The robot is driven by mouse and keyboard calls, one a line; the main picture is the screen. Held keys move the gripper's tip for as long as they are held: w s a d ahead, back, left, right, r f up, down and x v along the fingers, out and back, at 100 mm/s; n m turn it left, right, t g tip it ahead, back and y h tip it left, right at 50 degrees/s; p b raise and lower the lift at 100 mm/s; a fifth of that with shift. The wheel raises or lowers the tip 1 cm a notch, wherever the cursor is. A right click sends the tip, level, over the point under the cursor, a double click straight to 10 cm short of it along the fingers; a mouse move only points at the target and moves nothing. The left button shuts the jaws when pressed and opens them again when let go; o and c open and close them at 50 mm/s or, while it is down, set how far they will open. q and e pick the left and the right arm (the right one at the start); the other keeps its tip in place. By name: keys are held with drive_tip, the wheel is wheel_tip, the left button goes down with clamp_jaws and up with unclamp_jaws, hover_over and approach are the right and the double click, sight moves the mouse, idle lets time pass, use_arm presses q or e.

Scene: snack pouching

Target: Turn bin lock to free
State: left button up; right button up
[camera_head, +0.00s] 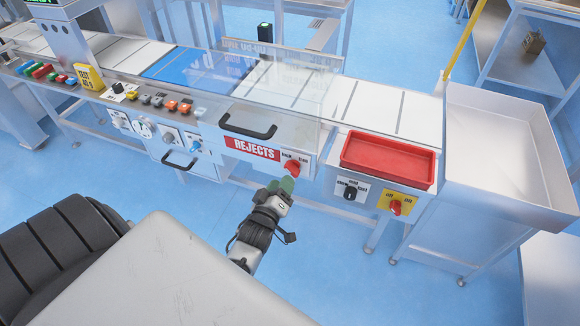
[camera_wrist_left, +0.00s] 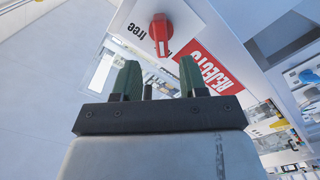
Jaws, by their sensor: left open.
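The bin lock is a red knob (camera_head: 292,169) beside the red REJECTS label (camera_head: 252,149) on the front panel. In the left wrist view the knob (camera_wrist_left: 160,30) is ahead of the fingers, with the word "free" to its left and the REJECTS label (camera_wrist_left: 212,72) to its right. A pale mark shows on the knob; I cannot tell which setting it is at. My left gripper (camera_head: 283,187) is just in front of and below the knob. In the wrist view my left gripper (camera_wrist_left: 160,78) has its green fingers apart, with nothing between them. My right gripper is out of view.
A black handle (camera_head: 247,126) sticks out above the REJECTS label. To the right are a red tray (camera_head: 388,180), a black knob panel (camera_head: 350,193), a yellow-plated red knob (camera_head: 396,207) and a white bin (camera_head: 505,190). The blue floor before the machine is clear.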

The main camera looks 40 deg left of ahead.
sight(288, 171)
use_arm(q)
drive_tip(key=x, duration=0.5)
drive_tip(key=shift+w+a, duration=0.3)
drive_tip(key=shift+w, duration=0.35)
drive_tip(key=shift+w+f, duration=0.1)
drive_tip(key=shift+w, duration=0.05)
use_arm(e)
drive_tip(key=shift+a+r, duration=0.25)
use_arm(q)
drive_tip(key=c, duration=0.6)
